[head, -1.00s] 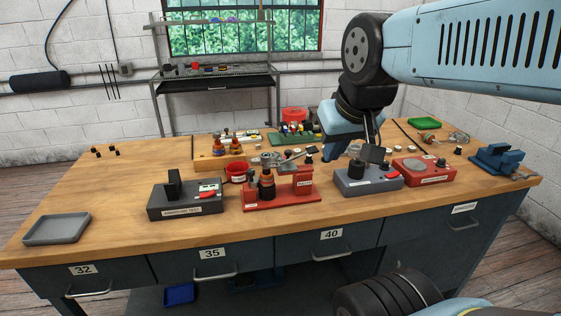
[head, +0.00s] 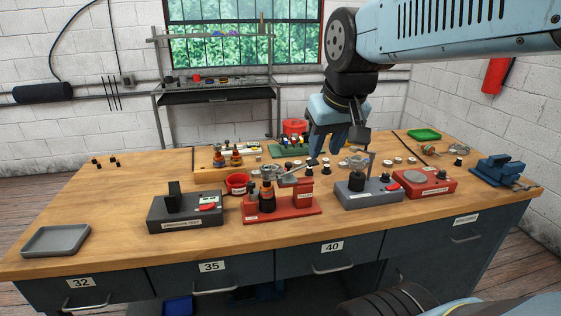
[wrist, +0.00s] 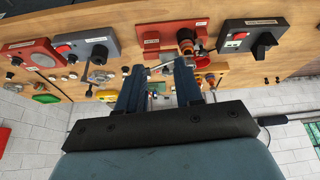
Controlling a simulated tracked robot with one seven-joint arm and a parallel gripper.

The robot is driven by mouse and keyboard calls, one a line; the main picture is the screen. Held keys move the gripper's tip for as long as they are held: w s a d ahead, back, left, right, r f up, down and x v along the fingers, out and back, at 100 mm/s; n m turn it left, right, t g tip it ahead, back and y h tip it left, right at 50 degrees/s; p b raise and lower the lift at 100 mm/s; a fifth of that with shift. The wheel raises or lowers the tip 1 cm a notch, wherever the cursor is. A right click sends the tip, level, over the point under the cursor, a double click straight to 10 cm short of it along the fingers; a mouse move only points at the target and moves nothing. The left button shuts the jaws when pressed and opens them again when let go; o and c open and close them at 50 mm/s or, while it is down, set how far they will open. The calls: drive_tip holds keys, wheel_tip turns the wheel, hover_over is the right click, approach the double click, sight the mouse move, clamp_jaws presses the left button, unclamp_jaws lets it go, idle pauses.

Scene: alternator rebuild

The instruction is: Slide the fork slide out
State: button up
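A red stand (head: 282,212) sits mid-table with a copper-and-dark cylindrical part (head: 266,197) upright on it. On top lies a grey metal fork-like piece (head: 285,170), probably the fork slide, reaching right towards a red post (head: 304,187). The stand also shows upside down in the wrist view (wrist: 170,33). My gripper (head: 327,158) hangs just behind and right of the metal piece, fingers down. In the wrist view its two fingers (wrist: 158,68) are apart with nothing clearly held. Whether a finger touches the metal piece cannot be told.
A grey tester (head: 368,193) and a red unit (head: 428,184) stand right of the stand; a dark tester (head: 186,214) stands left. A red cup (head: 237,184) and green tray (head: 292,149) are behind. The table's left side is mostly clear around a grey tray (head: 56,241).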

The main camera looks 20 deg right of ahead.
drive_tip(key=shift+o, duration=1.2)
drive_tip(key=w+r+g, duration=0.1)
drive_tip(key=w+g, duration=0.1)
drive_tip(key=w, duration=1)
drive_tip(key=shift+w+r+n+g, duration=0.25)
drive_tip(key=shift+w+n+g, duration=0.05)
drive_tip(key=shift+w+n, duration=0.1)
drive_tip(key=g, duration=0.2)
hover_over(288, 163)
wheel_tip(288, 163, down, 3)
drive_tip(key=shift+n, duration=0.4)
wheel_tip(288, 163, down, 14)
drive_tip(key=shift+w+d+f, duration=0.1)
drive_tip(key=shift+c, duration=0.3)
clamp_jaws()
